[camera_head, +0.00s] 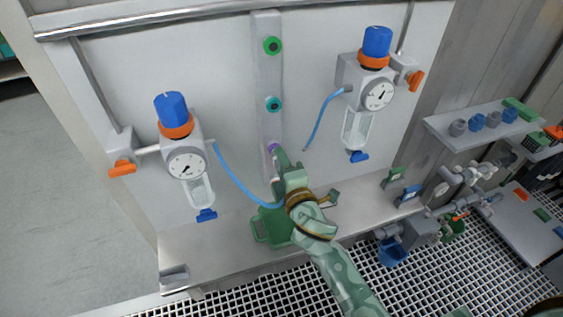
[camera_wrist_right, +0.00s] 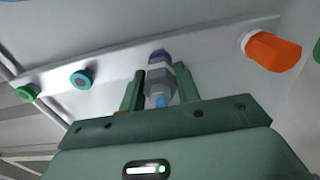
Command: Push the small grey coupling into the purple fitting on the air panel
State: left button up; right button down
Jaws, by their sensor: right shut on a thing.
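The purple fitting (camera_head: 272,147) is the lowest of three fittings on the grey strip of the air panel. My right gripper (camera_head: 278,160) is right in front of it. In the right wrist view, my right gripper (camera_wrist_right: 159,74) is shut on the small grey coupling (camera_wrist_right: 157,83), which has a light blue end towards me. The coupling is in line with the purple fitting (camera_wrist_right: 159,55), and its far end appears to meet it. I cannot tell how deep it sits. In the head view the gripper hides the coupling. My left gripper is not in view.
A green fitting (camera_head: 273,45) and a teal fitting (camera_head: 273,104) are above. Gauge regulators (camera_head: 186,166) and (camera_head: 378,94) flank the strip, with blue hoses (camera_head: 235,178) and (camera_head: 323,114). A green tray-like item (camera_head: 262,231) lies on the ledge below. A shelf (camera_head: 470,135) is at right.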

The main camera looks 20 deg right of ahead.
jog(key=shift+w, duration=0.6)
jog(key=c, duration=0.9)
grip_release()
